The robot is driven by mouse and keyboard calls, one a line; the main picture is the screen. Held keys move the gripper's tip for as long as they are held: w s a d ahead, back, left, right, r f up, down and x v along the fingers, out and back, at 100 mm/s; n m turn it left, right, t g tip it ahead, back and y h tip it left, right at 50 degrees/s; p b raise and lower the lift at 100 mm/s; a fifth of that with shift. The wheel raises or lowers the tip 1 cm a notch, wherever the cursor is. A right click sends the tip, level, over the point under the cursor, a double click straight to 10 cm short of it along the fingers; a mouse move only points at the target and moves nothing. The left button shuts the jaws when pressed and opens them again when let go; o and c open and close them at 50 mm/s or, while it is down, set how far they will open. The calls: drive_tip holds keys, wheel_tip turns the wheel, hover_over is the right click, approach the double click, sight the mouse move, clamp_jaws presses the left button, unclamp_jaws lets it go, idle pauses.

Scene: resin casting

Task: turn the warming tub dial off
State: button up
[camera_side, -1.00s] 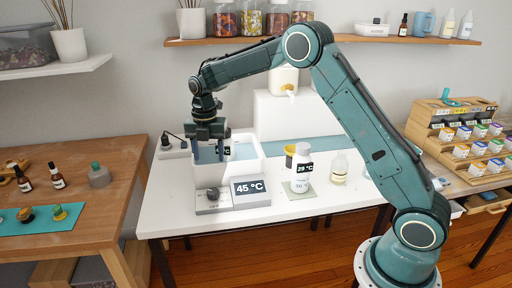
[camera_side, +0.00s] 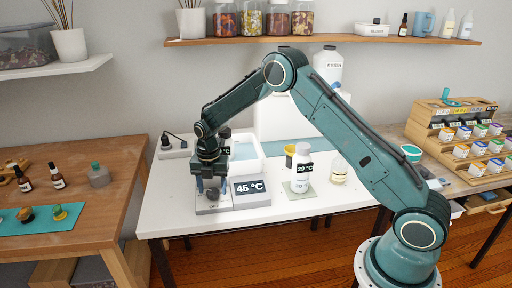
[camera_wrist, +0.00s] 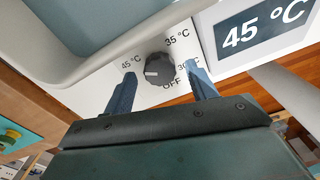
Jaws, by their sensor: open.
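The warming tub (camera_side: 249,160) is a white basin of water on the white table, partly hidden behind my arm. Its dial (camera_wrist: 159,69) is a dark round knob with labels 45 °C, 35 °C, 30 °C and OFF around it. Its pale mark points left, toward the 45 °C side. The display (camera_side: 251,187) reads 45 °C; it also shows in the wrist view (camera_wrist: 262,27). My gripper (camera_wrist: 160,72) is open, with one finger on each side of the dial. I cannot tell whether either finger touches it. In the side view my gripper (camera_side: 209,188) hides the dial.
A power socket with a plug (camera_side: 174,146) lies at the tub's back left. The table's front edge is close to the dial.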

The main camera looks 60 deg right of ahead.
drive_tip(key=shift+f, duration=0.4)
drive_tip(key=c, duration=1)
